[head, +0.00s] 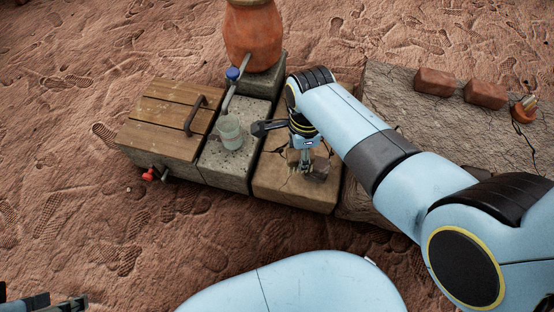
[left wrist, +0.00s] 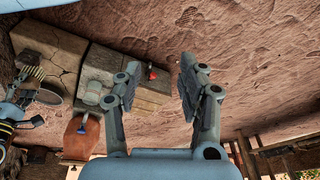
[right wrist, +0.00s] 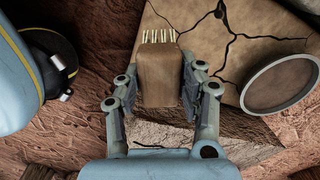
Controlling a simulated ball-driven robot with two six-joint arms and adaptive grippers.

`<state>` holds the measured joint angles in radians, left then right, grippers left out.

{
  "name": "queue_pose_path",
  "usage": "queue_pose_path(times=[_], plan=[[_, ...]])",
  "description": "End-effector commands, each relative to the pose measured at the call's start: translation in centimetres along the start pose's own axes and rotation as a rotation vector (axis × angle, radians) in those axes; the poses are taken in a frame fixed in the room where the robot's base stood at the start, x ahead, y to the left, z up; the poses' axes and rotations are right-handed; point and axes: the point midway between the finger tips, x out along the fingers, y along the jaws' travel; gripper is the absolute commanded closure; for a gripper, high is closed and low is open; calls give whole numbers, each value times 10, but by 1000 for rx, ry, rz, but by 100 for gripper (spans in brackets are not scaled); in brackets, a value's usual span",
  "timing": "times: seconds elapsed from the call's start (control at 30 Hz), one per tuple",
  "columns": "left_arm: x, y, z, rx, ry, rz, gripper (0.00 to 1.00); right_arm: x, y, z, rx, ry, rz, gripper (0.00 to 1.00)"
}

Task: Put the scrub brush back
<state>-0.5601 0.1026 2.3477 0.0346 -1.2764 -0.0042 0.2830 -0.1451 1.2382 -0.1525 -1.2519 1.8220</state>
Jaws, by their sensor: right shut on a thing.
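The scrub brush, a brown wooden block with pale bristle tufts, shows in the right wrist view (right wrist: 158,80). My right gripper (right wrist: 157,85) is shut on it, one finger on each side. The bristles point away from my wrist, over a tan cracked slab (right wrist: 205,65). In the head view my right gripper (head: 303,165) is low over this slab (head: 275,185); the arm and fingers partly hide the brush there. My left gripper (head: 55,303) is at the bottom left corner, away from the slabs. In the left wrist view it (left wrist: 158,72) is open and empty.
A round grey-rimmed dish or sieve (right wrist: 280,84) lies beside the brush. Left of the slab are a concrete block with a clear cup (head: 229,132) and a wooden-lidded box (head: 165,115). A clay pot (head: 252,35) stands behind. Bricks (head: 435,82) lie right.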

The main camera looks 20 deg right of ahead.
Motion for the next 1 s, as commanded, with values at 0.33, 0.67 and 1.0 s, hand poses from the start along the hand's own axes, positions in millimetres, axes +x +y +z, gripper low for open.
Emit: queue_pose_path(times=[0.33, 0.67, 1.0], plan=[[34, 6, -18, -6, 255, 1, 60, 32, -34, 29, -1, 1, 4, 92], [66, 7, -17, -1, 507, -14, 60, 48, -55, 47, 0, 1, 5, 92], [75, 10, -9, 6, 639, -17, 60, 65, -55, 46, 0, 2, 5, 92]])
